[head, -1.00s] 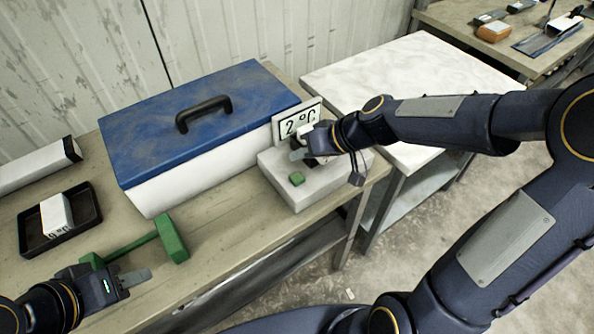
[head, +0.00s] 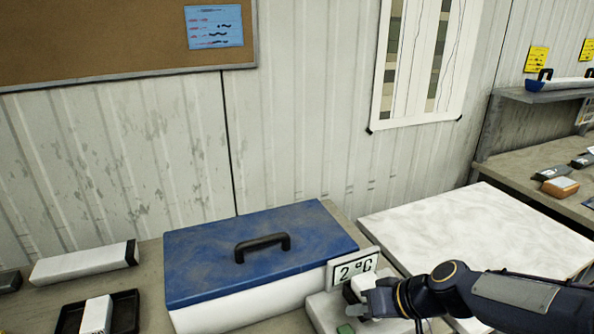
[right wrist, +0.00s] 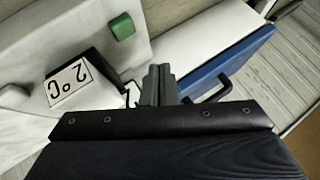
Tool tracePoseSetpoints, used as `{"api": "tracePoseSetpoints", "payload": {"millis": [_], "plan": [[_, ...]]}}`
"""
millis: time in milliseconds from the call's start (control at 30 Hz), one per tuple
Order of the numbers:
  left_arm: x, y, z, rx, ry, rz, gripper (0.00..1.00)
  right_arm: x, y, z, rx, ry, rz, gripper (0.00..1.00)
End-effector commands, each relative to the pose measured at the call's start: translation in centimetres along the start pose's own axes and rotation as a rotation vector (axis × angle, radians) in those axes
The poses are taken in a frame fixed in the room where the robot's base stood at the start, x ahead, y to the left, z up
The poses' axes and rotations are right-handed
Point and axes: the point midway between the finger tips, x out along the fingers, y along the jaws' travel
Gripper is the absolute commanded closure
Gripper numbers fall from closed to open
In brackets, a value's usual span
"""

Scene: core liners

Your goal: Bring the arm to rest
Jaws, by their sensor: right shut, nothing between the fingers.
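My right gripper (head: 376,300) is over the pale grey block beside the blue-lidded box, with nothing between its fingers. In the right wrist view its two fingers (right wrist: 158,85) are together. My left gripper is outside the head view.
A black tray (head: 124,312) holds a white block. A white-topped table (head: 480,235) is to the right, its top clear.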

Motion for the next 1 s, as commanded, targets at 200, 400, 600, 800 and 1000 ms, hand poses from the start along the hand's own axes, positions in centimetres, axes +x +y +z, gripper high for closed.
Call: {"api": "tracePoseSetpoints", "payload": {"millis": [200,400,600,800,1000], "plan": [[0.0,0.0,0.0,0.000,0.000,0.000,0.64,-7.2,-2.1,5.5,0.048,-0.004,0.107,1.00],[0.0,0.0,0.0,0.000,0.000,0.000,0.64,-11.5,-2.4,12.0,0.152,0.010,0.223,1.00],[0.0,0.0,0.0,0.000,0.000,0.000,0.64,-12.8,-1.9,15.5,0.227,0.029,0.287,1.00],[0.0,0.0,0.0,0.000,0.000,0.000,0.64,-12.9,-1.8,16.1,0.242,0.030,0.298,1.00],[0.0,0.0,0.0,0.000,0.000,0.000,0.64,-12.9,-1.8,16.0,0.241,0.031,0.297,1.00]]}}
